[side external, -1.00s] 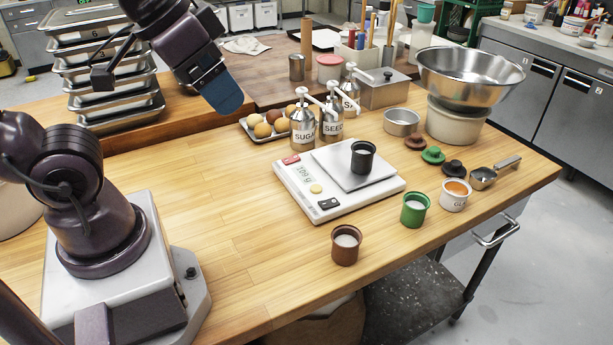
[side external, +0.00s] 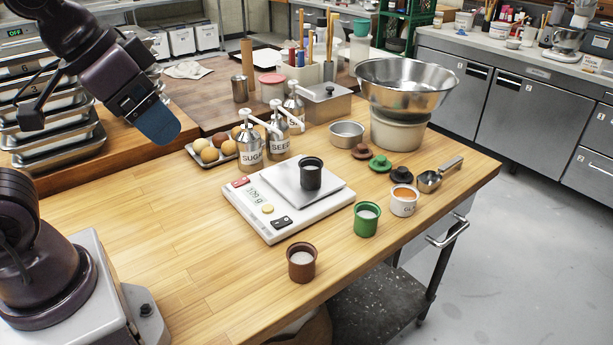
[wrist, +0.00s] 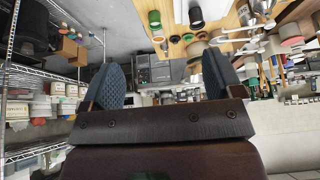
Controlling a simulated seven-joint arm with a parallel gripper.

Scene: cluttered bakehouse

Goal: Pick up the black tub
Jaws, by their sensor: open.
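The black tub (side external: 310,179) stands upright on the steel plate of the white scale (side external: 285,222) in the side view. A dark round shape against white at the top of the wrist view (wrist: 196,18) appears to be the same tub. My gripper (side external: 158,118) is high above the bench, left of the tub and well apart from it. In the wrist view its two blue pads stand wide apart with nothing between them (wrist: 162,82).
A brown tub (side external: 302,265), green tub (side external: 366,222) and white tub (side external: 403,203) stand in front and right of the scale. Pump bottles (side external: 252,152) stand behind it. A large steel bowl (side external: 405,85) is back right. The bench's left front is clear.

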